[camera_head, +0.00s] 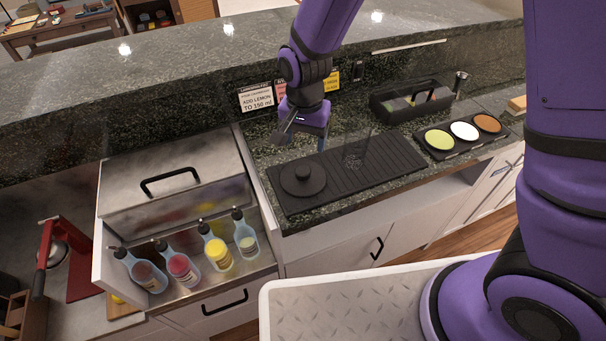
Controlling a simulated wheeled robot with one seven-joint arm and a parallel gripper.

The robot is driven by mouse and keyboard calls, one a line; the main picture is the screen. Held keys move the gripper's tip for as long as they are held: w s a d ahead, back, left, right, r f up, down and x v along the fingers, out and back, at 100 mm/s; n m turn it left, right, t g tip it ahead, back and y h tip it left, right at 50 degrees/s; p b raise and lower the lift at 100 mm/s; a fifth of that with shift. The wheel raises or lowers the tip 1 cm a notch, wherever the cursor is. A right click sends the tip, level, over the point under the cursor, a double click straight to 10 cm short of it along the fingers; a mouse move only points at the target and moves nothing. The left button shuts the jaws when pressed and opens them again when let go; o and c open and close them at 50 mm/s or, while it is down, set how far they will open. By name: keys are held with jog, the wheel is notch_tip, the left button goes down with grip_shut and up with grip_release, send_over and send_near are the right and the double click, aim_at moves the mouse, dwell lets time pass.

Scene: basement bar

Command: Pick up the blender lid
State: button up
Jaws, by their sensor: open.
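The blender lid (303,179) looks like a round black disc with a knob on top. It lies on the left end of a black ribbed mat (390,158) on the dark stone counter. My gripper (307,143) is open and empty, above and slightly behind the lid, and apart from it. One fingertip points down towards the mat; part of the gripper is hidden by its own body.
An open steel bin (170,205) with several bottles stands left of the counter. A black caddy (410,102) and a tray of coloured rimming dishes (440,140) sit to the right. Signs lean on the raised bar wall behind. A red press (75,265) is far left.

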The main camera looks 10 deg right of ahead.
aim_at(303, 167)
jog(key=shift+a+f, duration=0.15)
jog(key=shift+f, duration=4.75)
jog(key=c, duration=1)
jog(key=shift+c, duration=0.2)
jog(key=shift+r, duration=0.2)
